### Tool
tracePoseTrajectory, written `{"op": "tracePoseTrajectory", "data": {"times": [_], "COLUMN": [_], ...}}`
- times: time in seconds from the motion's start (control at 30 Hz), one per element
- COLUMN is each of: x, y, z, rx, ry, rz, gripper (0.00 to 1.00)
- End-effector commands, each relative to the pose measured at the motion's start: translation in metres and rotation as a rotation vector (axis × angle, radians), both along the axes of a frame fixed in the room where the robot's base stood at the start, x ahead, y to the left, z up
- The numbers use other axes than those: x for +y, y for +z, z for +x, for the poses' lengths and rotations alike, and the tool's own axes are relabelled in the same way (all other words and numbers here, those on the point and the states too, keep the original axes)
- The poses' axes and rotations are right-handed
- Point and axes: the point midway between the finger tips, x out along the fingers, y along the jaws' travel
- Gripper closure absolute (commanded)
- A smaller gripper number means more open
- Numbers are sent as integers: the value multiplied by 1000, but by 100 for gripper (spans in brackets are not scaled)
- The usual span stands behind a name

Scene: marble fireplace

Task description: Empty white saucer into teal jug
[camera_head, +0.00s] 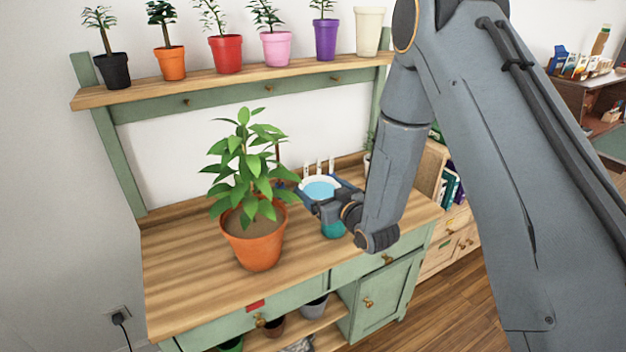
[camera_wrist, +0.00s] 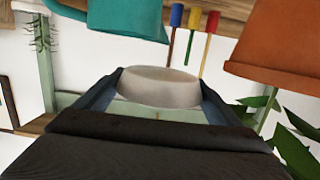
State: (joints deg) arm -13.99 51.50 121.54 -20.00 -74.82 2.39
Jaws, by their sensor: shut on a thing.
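The white saucer (camera_head: 304,184) is held above the wooden bench top, right of the potted plant, with a light blue surface inside its rim. In the wrist view the saucer (camera_wrist: 160,87) sits between both fingers and looks pale grey. My gripper (camera_head: 321,201) is shut on it. The teal jug (camera_head: 333,229) stands on the bench below my gripper, which hides much of it. Part of the jug (camera_wrist: 125,15) shows at the top left of the upside-down wrist view, apart from the saucer.
A leafy plant in a terracotta pot (camera_head: 256,241) stands close left of my gripper. Several small tools (camera_wrist: 191,40) with coloured ends are behind the saucer. Potted plants line the upper shelf (camera_head: 240,80). The left of the bench top (camera_head: 185,255) is clear.

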Motion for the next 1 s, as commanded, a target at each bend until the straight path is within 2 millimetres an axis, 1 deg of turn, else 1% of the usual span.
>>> {"op": "tracePoseTrajectory", "data": {"times": [0.03,0.17,0.37,0.57,0.6,0.7,0.83,1.0], "x": [9,18,18,18,18,17,16,17], "y": [2,1,-12,-30,-29,-16,-7,-11], "z": [-6,-10,-10,-10,-10,-10,-10,-9], "rx": [1,0,-1,1,9,80,169,162], "ry": [7,10,10,10,10,8,8,9], "rz": [0,0,1,0,13,122,255,244], "gripper": [37,37,37,37,37,37,37,37]}}
